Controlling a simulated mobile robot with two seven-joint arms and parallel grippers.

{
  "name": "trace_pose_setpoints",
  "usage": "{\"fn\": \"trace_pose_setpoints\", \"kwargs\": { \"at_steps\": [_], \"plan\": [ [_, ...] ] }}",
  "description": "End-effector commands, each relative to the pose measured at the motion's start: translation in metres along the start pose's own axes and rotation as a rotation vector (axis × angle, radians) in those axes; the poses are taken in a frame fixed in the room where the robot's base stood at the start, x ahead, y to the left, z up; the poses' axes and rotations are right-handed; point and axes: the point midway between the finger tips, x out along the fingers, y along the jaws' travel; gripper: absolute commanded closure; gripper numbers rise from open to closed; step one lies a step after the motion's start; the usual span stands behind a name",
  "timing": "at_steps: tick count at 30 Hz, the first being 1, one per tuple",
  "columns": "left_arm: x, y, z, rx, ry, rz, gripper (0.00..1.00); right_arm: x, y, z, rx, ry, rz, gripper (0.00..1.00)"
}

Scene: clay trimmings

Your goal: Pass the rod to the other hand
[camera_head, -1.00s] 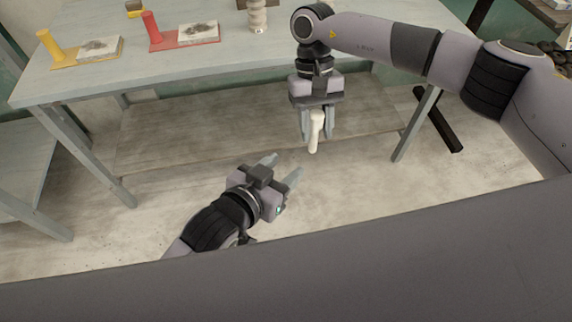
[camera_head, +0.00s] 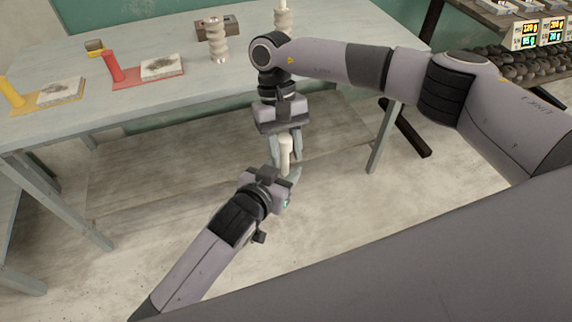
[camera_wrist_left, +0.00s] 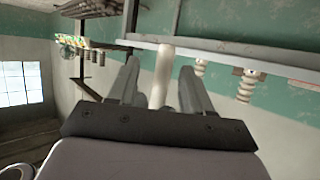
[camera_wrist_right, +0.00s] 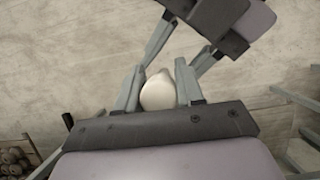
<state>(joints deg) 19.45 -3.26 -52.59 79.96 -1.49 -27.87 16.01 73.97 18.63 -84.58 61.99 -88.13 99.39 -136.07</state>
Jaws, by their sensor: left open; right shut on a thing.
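The rod is a short, pale cream piece (camera_head: 286,152) that hangs upright below my right gripper (camera_head: 285,145) in the head view. My right gripper is shut on it; the right wrist view shows the rod's rounded end (camera_wrist_right: 158,92) between the fingers. My left gripper (camera_head: 281,176) is open just below, reaching up from the lower left. In the left wrist view the rod (camera_wrist_left: 161,75) stands between the open left fingers, with space visible beside it. In the head view the left fingers are partly hidden, and I cannot tell whether they touch the rod.
A grey worktable (camera_head: 150,95) stands behind the grippers, with a lower shelf. On it are a yellow stand (camera_head: 45,100), a red stand (camera_head: 125,75) and a ribbed pale spindle (camera_head: 219,45). A shelf with digital displays (camera_head: 540,32) is at upper right.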

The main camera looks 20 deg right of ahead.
Motion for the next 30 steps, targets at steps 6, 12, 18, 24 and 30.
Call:
{"fn": "trace_pose_setpoints", "kwargs": {
  "at_steps": [6,12,18,24,30],
  "plan": [
    [0.018,0.0,0.0,-0.001,-0.001,0.0,0.5,0.0,0.0,0.0,0.0,0.0,0.0,0.97],
    [0.024,0.0,0.0,0.0,0.0,0.0,0.5,0.0,0.0,0.0,0.0,0.0,0.0,0.97],
    [0.024,0.0,0.0,-0.001,0.0,0.0,0.5,0.0,0.0,0.0,0.0,0.0,0.0,0.97],
    [0.024,0.0,0.0,-0.001,0.0,0.0,0.9,0.0,0.0,0.0,0.0,0.0,0.0,0.97],
    [0.024,0.001,-0.001,-0.001,0.001,0.002,1.0,-0.001,0.0,0.0,0.0,0.002,-0.001,0.37]
  ]
}}
